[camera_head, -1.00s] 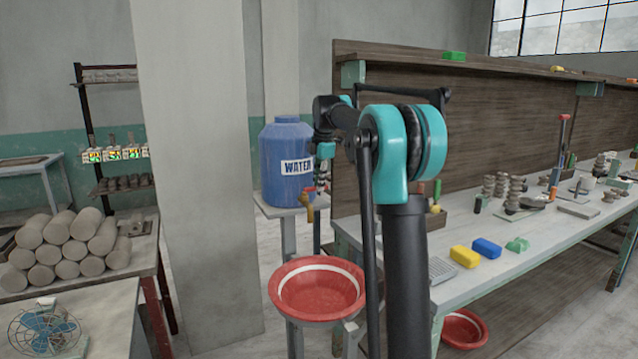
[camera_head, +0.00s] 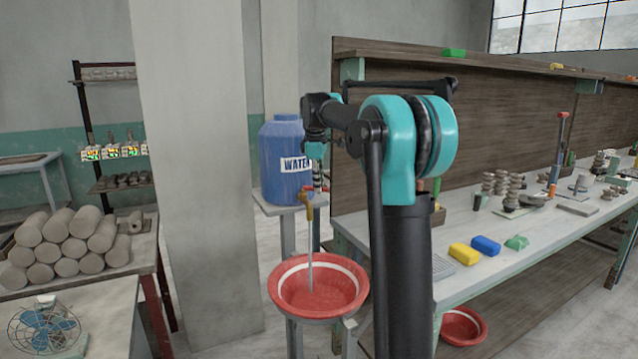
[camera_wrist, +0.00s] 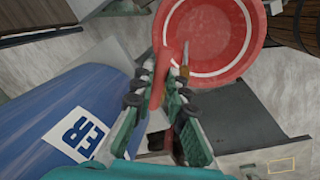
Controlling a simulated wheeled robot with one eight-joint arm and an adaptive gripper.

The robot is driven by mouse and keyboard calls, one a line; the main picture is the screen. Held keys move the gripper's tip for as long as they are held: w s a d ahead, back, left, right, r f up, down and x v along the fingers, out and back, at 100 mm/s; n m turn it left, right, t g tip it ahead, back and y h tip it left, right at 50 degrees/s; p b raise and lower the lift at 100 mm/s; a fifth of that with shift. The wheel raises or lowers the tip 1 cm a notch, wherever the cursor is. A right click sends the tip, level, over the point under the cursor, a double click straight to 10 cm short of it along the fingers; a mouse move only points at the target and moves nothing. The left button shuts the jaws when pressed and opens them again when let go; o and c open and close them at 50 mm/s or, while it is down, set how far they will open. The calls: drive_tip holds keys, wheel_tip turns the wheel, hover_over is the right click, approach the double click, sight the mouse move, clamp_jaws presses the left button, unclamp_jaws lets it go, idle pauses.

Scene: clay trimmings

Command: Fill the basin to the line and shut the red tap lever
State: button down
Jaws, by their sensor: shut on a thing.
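The blue barrel marked WATER (camera_head: 285,160) stands on a stand with a brass tap (camera_head: 308,205) at its front. A thin stream of water (camera_head: 310,255) runs from the tap into the red basin (camera_head: 282,303) below. The basin has a white line around its inner wall; I cannot tell the exact water level, which looks below the line. In the wrist view, my gripper (camera_wrist: 163,88) is shut on the red tap lever (camera_wrist: 160,72), with a finger on each side. The basin (camera_wrist: 240,70) shows beyond the fingertips.
A long workbench (camera_head: 465,280) with clay pieces and coloured blocks stands to the right. A second red basin (camera_head: 462,327) is under it. A concrete pillar (camera_head: 195,170) and a table of clay logs (camera_head: 60,240) are on the left.

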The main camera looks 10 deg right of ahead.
drive_tip(key=shift+s+a+m, duration=0.1)
drive_tip(key=shift+s+m, duration=0.05)
drive_tip(key=shift+m, duration=0.25)
drive_tip(key=c, duration=1.5)
unclamp_jaws()
wheel_tip(320, 180, up, 12)
drive_tip(key=s+a, duration=0.1)
drive_tip(key=s, duration=0.1)
drive_tip(key=shift+f, duration=0.1)
